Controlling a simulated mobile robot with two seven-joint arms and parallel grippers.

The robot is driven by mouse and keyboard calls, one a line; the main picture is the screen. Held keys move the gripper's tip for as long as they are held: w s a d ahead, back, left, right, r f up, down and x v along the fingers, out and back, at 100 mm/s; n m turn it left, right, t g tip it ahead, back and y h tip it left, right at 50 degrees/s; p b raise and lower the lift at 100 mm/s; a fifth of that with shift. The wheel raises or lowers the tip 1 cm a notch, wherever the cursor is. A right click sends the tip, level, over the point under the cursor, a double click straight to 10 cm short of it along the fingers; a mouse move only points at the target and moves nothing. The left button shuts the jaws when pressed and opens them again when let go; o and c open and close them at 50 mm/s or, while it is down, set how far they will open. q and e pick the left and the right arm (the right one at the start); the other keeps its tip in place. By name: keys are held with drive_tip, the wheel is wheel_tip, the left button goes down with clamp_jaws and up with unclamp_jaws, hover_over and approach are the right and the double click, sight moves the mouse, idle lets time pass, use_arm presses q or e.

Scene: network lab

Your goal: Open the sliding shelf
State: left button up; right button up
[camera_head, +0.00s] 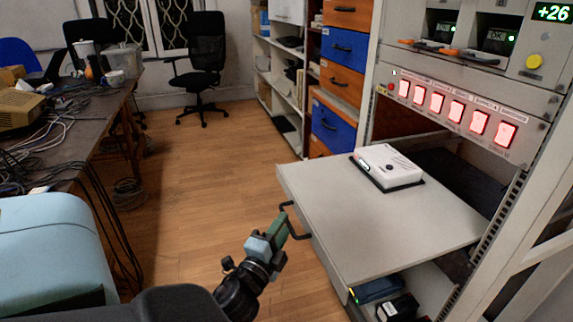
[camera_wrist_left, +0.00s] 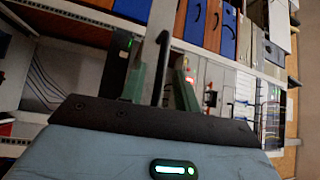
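The sliding shelf (camera_head: 400,240) is a flat light-grey board standing well out from the rack. A dark bar handle (camera_head: 300,236) is on its front edge. My left gripper (camera_head: 280,226) is at this handle, with its green fingers over the handle's middle. In the left wrist view the handle (camera_wrist_left: 161,68) stands between the two green fingers (camera_wrist_left: 160,88). Narrow gaps seem to show beside it, so I cannot tell whether the fingers grip it. My right gripper is not in view.
A white box device (camera_head: 388,164) lies on the shelf towards the back. Dark items (camera_head: 398,306) sit below the shelf. A cluttered table (camera_head: 60,150) stands at the left, and a black office chair (camera_head: 203,65) at the back. The wooden floor (camera_head: 200,160) between is clear.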

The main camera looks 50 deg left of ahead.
use_arm(q)
drive_tip(key=v, duration=0.4)
drive_tip(key=shift+s+d+b, duration=0.15)
drive_tip(key=shift+s+b, duration=0.15)
drive_tip(key=shift+s, duration=0.05)
drive_tip(key=shift+f, duration=0.1)
